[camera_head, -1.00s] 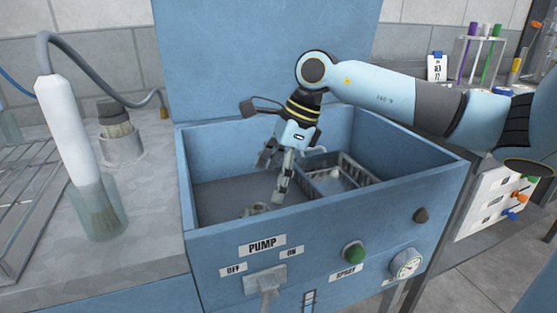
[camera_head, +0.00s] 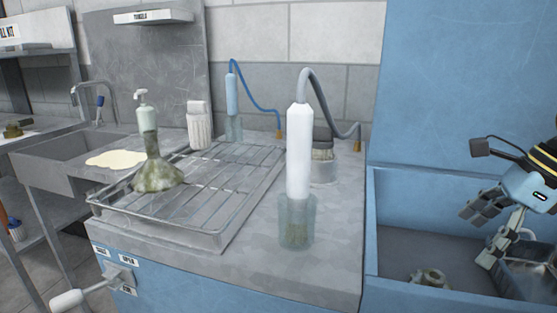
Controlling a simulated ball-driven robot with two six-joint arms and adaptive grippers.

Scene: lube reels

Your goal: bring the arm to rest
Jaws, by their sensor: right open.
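My right gripper (camera_head: 489,232) is at the right edge of the head view, fingers pointing down and apart. It is open and holds nothing that I can see. It hangs over the blue basin (camera_head: 368,230). A small grey-green part (camera_head: 430,278) lies on the basin floor, left of and apart from the fingers. The rest of the right arm is out of frame. My left gripper is not in view.
A wire rack (camera_head: 215,240) with a dirty flask (camera_head: 155,172) stands on the counter. A white hosed cylinder (camera_head: 299,150) stands in a clear beaker (camera_head: 297,232). A sink (camera_head: 60,155) is at left. A lever (camera_head: 75,298) sticks out in front. The counter's front right is clear.

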